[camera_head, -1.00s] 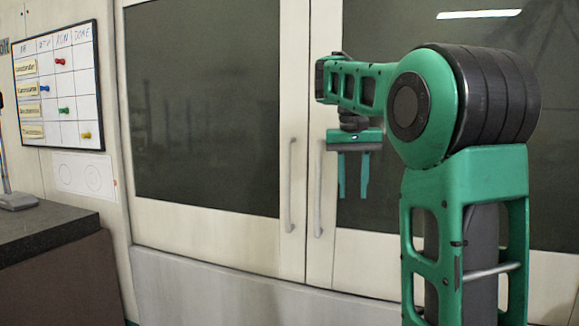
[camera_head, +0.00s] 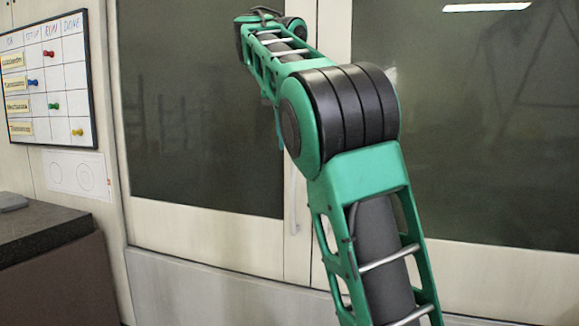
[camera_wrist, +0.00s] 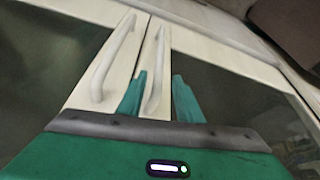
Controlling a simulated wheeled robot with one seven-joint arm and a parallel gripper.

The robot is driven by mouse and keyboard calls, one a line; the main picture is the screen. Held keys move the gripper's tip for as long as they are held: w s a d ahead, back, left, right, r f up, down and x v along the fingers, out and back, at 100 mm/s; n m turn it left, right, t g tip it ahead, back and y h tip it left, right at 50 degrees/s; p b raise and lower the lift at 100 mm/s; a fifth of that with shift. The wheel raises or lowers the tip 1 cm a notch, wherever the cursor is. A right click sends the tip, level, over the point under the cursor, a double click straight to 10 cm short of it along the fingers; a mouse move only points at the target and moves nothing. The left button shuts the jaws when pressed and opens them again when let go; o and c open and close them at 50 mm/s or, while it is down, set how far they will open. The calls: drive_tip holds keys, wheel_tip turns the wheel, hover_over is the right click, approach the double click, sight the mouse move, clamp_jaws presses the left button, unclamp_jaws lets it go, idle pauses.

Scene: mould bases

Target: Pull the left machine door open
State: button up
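The left machine door (camera_head: 190,110) is cream with a dark window and looks closed against the right door (camera_head: 470,130). Its upright pale handle (camera_head: 294,205) shows only in its lower part in the head view; my arm hides the rest. The wrist view is turned round, so the left door's handle (camera_wrist: 157,68) appears right of the right door's handle (camera_wrist: 106,65). My gripper (camera_wrist: 160,75) is open, with two green fingers pointing at the doors. The left door's handle appears between the fingers, nearer the left one; contact cannot be told. In the head view the gripper is mostly hidden.
A dark-topped counter (camera_head: 40,228) stands at the left, in front of the wall. A whiteboard (camera_head: 45,80) with coloured pins and a paper sheet (camera_head: 77,175) hang above it. Floor space in front of the doors is not visible.

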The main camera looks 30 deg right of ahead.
drive_tip(key=x, duration=0.7)
drive_tip(key=shift+d+f, duration=0.15)
drive_tip(key=shift+f, duration=0.1)
idle(0.6)
clamp_jaws()
